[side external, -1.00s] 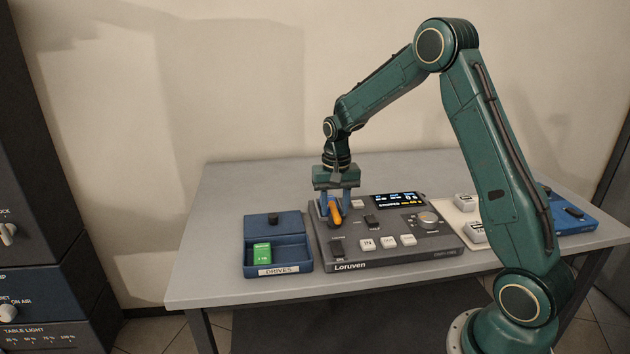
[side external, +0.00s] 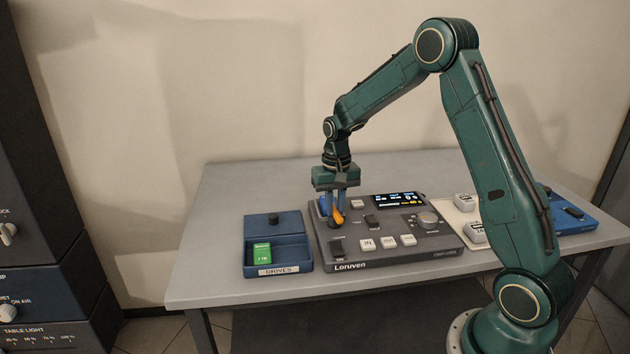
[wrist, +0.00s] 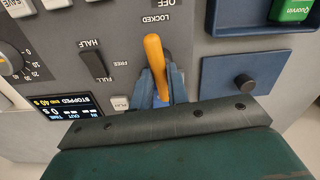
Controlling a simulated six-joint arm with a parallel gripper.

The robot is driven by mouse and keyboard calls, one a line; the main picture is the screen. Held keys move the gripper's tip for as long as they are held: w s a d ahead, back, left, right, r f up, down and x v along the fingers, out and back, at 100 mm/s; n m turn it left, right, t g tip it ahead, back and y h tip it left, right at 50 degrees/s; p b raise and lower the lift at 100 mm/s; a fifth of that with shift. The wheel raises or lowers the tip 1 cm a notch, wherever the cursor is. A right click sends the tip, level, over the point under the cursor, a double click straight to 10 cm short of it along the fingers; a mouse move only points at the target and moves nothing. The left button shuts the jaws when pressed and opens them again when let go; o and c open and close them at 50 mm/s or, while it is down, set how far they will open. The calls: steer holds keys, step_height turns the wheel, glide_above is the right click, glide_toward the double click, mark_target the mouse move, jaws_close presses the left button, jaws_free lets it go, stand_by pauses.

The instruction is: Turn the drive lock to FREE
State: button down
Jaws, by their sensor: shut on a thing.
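The drive lock's orange lever (wrist: 154,52) sits on the dark deck (side external: 385,257). In the wrist view its tip points toward the LOCKED label (wrist: 155,19); the FREE label (wrist: 120,63) is off to the left. My gripper (wrist: 163,84) is shut on the lever, with a blue finger at each side. In the side view my gripper (side external: 337,208) points down at the deck's left end, and the orange lever (side external: 339,217) shows between and below the fingers. The fingers hide part of the lever and its pivot.
A blue DRIVES box (side external: 306,265) with a green drive (side external: 262,252) stands left of the deck. White keys, a knob (side external: 428,218) and a screen reading STOPPED (wrist: 68,106) are on the deck. A pale tray (side external: 455,214) stands right. The table's left front is clear.

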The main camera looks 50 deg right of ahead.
mark_target(335, 209)
steer(key=n, duration=0.8)
steer(key=shift+n, duration=0.3)
steer(key=n, duration=0.4)
steer(key=shift+n, duration=2)
steer(key=shift+r, duration=0.1)
steer(key=c, duration=1.4)
jaws_free()
steer(key=shift+o, duration=0.2)
step_height(335, 209, up, 14)
